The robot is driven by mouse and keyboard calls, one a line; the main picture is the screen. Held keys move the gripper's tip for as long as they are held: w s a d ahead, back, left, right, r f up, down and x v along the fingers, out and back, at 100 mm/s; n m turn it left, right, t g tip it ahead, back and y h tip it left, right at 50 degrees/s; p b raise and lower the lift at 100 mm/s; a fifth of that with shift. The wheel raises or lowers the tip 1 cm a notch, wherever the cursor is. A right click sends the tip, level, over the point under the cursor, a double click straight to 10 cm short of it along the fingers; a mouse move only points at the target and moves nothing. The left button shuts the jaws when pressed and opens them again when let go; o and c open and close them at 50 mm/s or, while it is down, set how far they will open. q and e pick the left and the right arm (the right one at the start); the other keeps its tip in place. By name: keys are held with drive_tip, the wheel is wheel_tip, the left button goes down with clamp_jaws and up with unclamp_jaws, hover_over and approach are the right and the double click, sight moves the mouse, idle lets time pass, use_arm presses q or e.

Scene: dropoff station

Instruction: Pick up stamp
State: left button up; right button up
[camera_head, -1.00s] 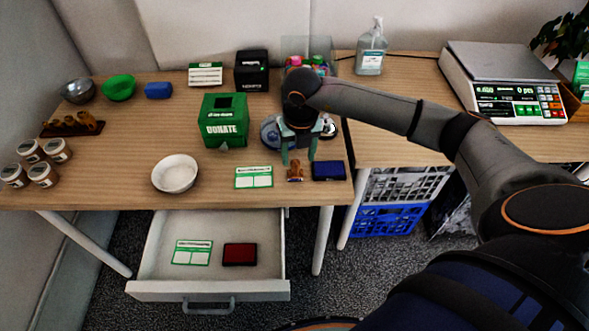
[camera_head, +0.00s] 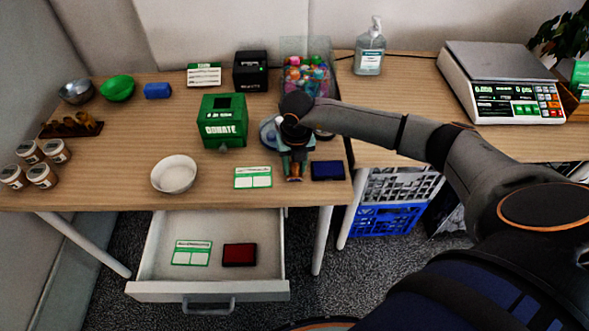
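The stamp (camera_head: 294,178), a small brown-orange piece, stands on the wooden table near its front edge, between a green-and-white card (camera_head: 253,178) and a blue ink pad (camera_head: 328,170). The fingers and hand cover the stamp's upper part. I cannot tell whether the fingers touch it or are still apart from it. My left gripper is not in view.
A green donate box (camera_head: 224,128) and a white bowl (camera_head: 174,174) stand left of the gripper. A clear bin of colorful items (camera_head: 306,76) is behind it. The open drawer (camera_head: 160,255) below holds a card and a red ink pad (camera_head: 239,255).

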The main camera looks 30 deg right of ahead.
clamp_jaws()
drive_tip(key=shift+r, duration=0.15)
drive_tip(key=shift+r, duration=0.25)
wheel_tip(320, 180, up, 2)
drive_tip(key=shift+r, duration=0.1)
drive_tip(key=s+a+r, duration=0.4)
drive_tip(key=s+r, duration=0.6)
drive_tip(key=s, duration=0.3)
drive_tip(key=shift+s, duration=0.25)
